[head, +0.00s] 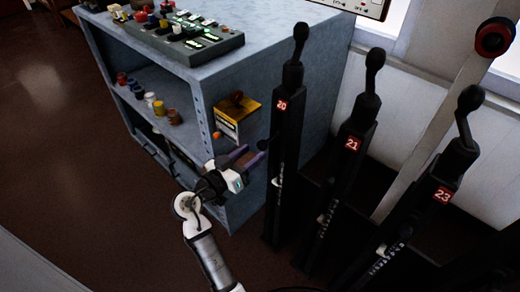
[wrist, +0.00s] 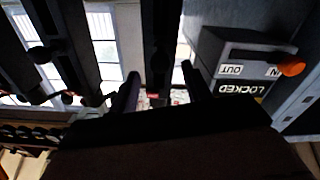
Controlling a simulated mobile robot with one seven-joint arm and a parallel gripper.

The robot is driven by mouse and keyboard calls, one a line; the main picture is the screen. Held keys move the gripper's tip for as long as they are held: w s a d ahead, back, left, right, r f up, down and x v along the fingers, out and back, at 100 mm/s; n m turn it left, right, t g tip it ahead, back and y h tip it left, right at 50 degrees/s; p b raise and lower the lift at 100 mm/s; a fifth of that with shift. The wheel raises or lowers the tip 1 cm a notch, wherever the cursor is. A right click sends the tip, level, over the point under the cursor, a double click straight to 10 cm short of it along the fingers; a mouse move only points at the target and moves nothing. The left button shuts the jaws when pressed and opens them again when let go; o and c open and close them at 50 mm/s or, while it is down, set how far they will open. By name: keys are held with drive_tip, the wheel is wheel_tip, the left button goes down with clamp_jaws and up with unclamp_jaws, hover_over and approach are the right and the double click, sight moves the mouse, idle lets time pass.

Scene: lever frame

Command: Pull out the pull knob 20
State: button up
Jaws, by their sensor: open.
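The lever post marked 20 (head: 287,140) stands upright right of the grey cabinet. A small black round knob (head: 262,145) sticks out from its left side; I take it to be pull knob 20. My gripper (head: 252,154), with purple fingers, is open close in front of this knob. In the wrist view a dark knob (wrist: 160,63) shows against the post, between the two finger tips of my gripper (wrist: 160,74) and a little beyond them. The fingers are apart and hold nothing. Whether either finger touches the knob, I cannot tell.
Posts 21 (head: 340,180) and 23 (head: 410,215) stand to the right. A box marked IN, OUT and LOCKED (wrist: 235,55), with an orange knob (wrist: 291,67), is close on the right in the wrist view. The grey cabinet (head: 250,75) stands behind my gripper. Open floor (head: 60,150) lies left.

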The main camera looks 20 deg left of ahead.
drive_tip(key=b+v, duration=0.1)
drive_tip(key=v, duration=0.7)
drive_tip(key=shift+s, duration=0.2)
drive_tip(key=shift+a, duration=0.1)
